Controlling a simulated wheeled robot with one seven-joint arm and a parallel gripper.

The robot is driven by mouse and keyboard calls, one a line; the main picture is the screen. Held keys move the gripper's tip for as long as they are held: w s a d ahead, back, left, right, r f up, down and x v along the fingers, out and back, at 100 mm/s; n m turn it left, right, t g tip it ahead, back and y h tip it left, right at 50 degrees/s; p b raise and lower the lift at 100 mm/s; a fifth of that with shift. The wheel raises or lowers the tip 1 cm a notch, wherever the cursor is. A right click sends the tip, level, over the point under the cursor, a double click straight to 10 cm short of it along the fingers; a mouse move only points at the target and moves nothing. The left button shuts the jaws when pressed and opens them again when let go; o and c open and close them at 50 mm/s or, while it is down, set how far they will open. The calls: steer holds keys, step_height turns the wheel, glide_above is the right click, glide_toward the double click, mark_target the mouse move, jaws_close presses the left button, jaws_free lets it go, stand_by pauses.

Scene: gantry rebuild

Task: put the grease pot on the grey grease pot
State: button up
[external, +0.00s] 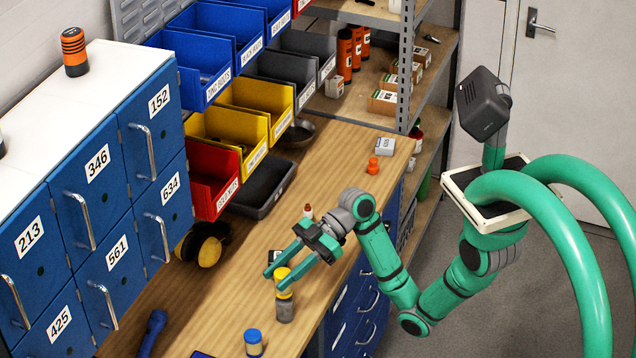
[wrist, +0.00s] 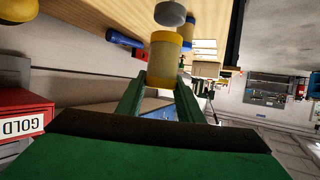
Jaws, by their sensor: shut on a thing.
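The yellow grease pot (external: 283,279) is between the green fingers of my gripper (external: 279,268), above the wooden bench. In the wrist view the yellow pot (wrist: 163,62) sits between the two fingertips, and my gripper (wrist: 160,85) is shut on it. The grey grease pot (external: 285,311) stands upright on the bench, right below the yellow one in the external view. Its grey round end also shows in the wrist view (wrist: 170,14), just beyond the yellow pot. I cannot tell for sure whether the two pots touch.
A blue-lidded pot (external: 253,342) and a dark blue torch (external: 152,333) are nearby on the bench (external: 215,300). A small red-topped bottle (external: 308,211) stands behind my gripper. Blue cabinets (external: 95,200) and labelled bins (external: 215,178) line the left and back.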

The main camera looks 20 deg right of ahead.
steer(key=shift+f, duration=0.85)
steer(key=shift+f, duration=0.15)
steer(key=o, duration=1.1)
steer(key=shift+o, duration=0.2)
steer(key=shift+w+d+r, duration=0.1)
steer(key=shift+d+r, duration=0.05)
steer(key=shift+r, duration=0.1)
steer(key=v, duration=1.1)
steer(key=shift+d, duration=0.3)
steer(key=shift+a+r, duration=0.1)
